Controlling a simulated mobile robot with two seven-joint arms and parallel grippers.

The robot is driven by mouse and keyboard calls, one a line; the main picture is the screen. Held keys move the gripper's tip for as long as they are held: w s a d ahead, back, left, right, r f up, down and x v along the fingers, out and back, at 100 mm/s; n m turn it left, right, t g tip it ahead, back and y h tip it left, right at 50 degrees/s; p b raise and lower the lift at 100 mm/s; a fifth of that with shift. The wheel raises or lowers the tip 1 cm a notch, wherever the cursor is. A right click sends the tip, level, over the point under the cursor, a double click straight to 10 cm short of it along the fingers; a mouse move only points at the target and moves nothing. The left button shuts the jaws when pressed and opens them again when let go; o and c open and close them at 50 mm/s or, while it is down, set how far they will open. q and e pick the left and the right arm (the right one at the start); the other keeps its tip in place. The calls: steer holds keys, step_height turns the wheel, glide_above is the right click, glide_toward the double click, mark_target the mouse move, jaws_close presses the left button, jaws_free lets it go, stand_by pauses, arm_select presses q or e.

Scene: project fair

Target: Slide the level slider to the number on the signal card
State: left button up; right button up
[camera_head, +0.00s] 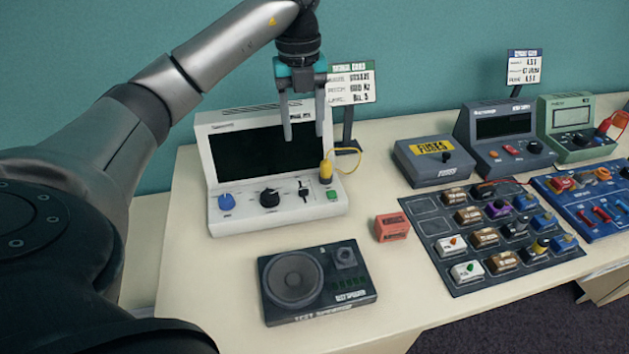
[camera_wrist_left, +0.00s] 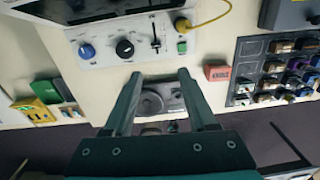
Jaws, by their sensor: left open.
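The white signal unit (camera_head: 230,150) stands at the left of the table, with a dark screen. Its level slider (camera_head: 303,190) is on the lower front panel, right of a black knob (camera_head: 269,197); the slider also shows in the left wrist view (camera_wrist_left: 155,42). The signal card (camera_head: 352,84) stands behind the unit; its bottom line seems to end in 5, but the print is small. My left gripper (camera_head: 303,136) is open and empty, pointing down in front of the screen, above and apart from the slider. My right gripper is out of view.
A blue knob (camera_head: 226,202), a green button (camera_head: 332,195) and a yellow-cabled plug (camera_head: 326,170) flank the slider. A black test speaker (camera_head: 340,294) and red block (camera_head: 392,228) lie in front. A parts mat (camera_head: 430,228) and grey fuse box (camera_head: 420,170) stand right.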

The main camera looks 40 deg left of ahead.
arm_select(q)
steer(key=b, duration=0.3)
glide_toward(303, 188)
steer(key=f, duration=0.8)
steer(key=shift+d+f, duration=0.2)
steer(key=shift+f, duration=0.05)
jaws_close()
stand_by(0.9)
